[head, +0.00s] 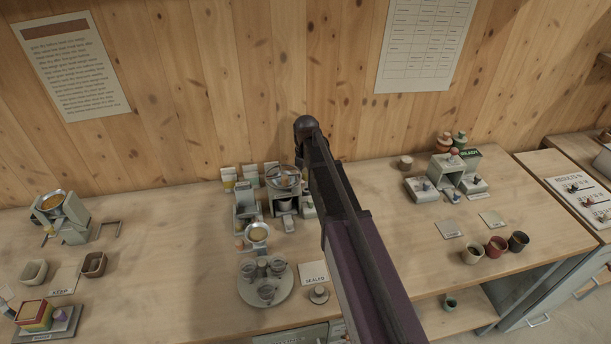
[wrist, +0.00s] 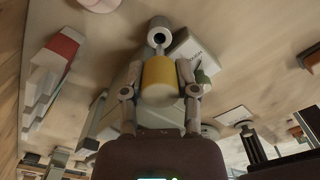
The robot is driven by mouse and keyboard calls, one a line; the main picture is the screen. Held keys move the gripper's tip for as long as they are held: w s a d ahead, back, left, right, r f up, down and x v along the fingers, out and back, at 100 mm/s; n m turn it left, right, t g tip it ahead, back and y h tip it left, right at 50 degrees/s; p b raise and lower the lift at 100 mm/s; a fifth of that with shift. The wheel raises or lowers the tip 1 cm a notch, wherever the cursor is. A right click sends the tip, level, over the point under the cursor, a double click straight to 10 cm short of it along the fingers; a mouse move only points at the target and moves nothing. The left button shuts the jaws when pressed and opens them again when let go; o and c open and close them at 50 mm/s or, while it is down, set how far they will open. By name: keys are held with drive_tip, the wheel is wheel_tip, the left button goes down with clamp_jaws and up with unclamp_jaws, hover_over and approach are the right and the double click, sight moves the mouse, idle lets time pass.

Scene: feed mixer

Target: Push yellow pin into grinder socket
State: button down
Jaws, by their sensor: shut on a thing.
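In the wrist view my gripper (wrist: 160,92) is shut on the yellow pin (wrist: 160,78), with one finger on each side of it. The pin shows as a short, thick yellow cylinder. Just beyond it is a pale grey round piece with a dark hole (wrist: 160,31), which looks like the socket. A thin light part shows between the pin and this piece; I cannot tell whether the pin touches it or enters the hole. In the head view my dark arm crosses the middle, and I cannot make out the gripper or the pin.
In the head view a cluster of grey machines (head: 246,207) stands left of my arm, with a round tray of cups (head: 278,289) in front. Another machine (head: 64,216) stands far left. Cups (head: 496,246) and a grey stand (head: 444,175) are at right. Bare bench lies at centre left.

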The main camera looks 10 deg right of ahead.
sight(306, 171)
drive_tip(key=shift+r+p, duration=2.35)
drive_tip(key=shift+r, duration=0.45)
wheel_tip(306, 171, up, 7)
drive_tip(key=p, duration=0.6)
drive_tip(key=shift+f+p, duration=0.2)
drive_tip(key=shift+p, duration=0.15)
drive_tip(key=shift+s, duration=0.15)
